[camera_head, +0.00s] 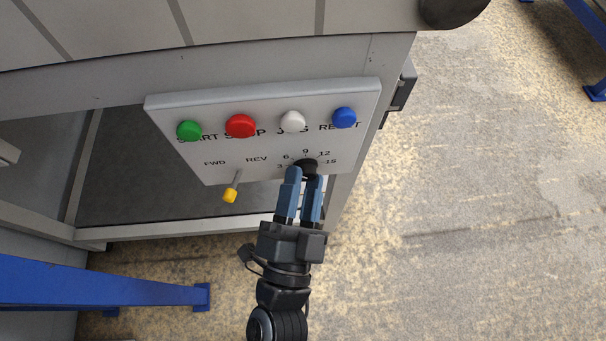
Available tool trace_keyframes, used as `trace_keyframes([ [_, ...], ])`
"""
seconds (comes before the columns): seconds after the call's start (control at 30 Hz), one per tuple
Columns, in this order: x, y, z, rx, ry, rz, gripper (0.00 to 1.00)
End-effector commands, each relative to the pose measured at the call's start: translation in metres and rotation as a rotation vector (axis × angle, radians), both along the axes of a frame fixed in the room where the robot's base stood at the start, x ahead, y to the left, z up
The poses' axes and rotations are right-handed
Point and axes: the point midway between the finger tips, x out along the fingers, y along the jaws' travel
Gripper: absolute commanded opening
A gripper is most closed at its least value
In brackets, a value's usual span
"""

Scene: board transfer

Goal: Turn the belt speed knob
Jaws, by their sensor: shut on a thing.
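The belt speed knob (309,165) is a small black dial at the lower right of the light grey control panel (215,158). Numbers from 3 to 15 are printed around it. My gripper (304,178) reaches up from below with two blue fingers. Its fingertips are at the knob, one on each side, and shut on it. The fingers cover the lower part of the knob, and its pointer cannot be made out.
Green (189,131), red (240,126), white (293,120) and blue (344,117) buttons line the panel's top. A yellow-tipped lever (231,194) sits left of my gripper. A blue beam (100,287) crosses the lower left. The floor (470,220) at right is clear.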

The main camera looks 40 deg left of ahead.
Motion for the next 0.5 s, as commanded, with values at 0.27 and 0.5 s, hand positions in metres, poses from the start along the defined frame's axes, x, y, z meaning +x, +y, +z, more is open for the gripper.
trace_keyframes([
  [0.27, 0.0004, -0.0002, 0.0000, 0.002, 0.001, -0.001, 0.06],
  [0.5, 0.0002, -0.0002, 0.0000, 0.002, 0.001, -0.001, 0.51],
])
